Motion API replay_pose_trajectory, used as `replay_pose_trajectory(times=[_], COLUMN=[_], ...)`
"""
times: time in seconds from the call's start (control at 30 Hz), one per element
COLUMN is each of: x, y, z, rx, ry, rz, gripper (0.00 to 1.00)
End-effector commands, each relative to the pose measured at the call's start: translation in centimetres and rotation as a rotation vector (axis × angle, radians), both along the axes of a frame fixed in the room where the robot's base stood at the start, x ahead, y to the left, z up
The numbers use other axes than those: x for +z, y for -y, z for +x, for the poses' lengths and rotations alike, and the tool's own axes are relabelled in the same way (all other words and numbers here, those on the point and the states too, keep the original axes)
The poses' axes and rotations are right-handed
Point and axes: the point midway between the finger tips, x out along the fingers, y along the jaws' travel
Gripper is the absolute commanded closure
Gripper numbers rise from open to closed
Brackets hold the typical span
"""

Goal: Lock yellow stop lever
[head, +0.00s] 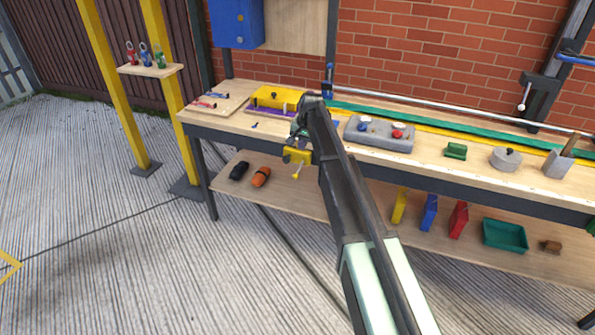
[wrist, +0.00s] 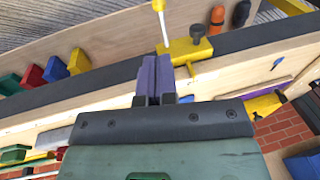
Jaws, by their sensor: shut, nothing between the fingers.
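The yellow stop (head: 298,155) sits at the front edge of the workbench, a yellow block with a thin pale lever (head: 296,169) hanging down to a yellow knob. In the wrist view the yellow stop (wrist: 190,50) is just beyond my fingertips, and its lever (wrist: 162,27) runs away toward the top edge. My gripper (wrist: 155,60) is shut and empty, its purple fingers together beside the lever's base. I cannot tell whether they touch. In the head view my gripper (head: 293,146) is just above the yellow stop, partly hidden by my wrist.
The bench top (head: 225,122) carries a yellow box (head: 275,97), a grey block with blue and red knobs (head: 380,134) and a green block (head: 456,151). A blue stop (head: 328,82) is on the back rail. The lower shelf holds an orange item (head: 261,177) and a green tray (head: 505,235).

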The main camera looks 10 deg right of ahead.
Motion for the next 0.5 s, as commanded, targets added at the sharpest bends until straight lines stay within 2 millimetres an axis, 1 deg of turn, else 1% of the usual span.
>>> replay_pose_trajectory(times=[0.17, 0.27, 0.37, 0.5], x=[-0.4, -1.4, -3.1, -6.2], y=[0.0, -0.1, -0.3, -0.6], z=[0.0, 0.1, 0.4, 0.9], rx=[0.002, 0.002, 0.003, 0.003], ry=[0.0, -0.001, -0.001, -0.001], rz=[0.0, -0.001, -0.001, -0.001], gripper=[1.0, 1.0, 1.0, 1.0])
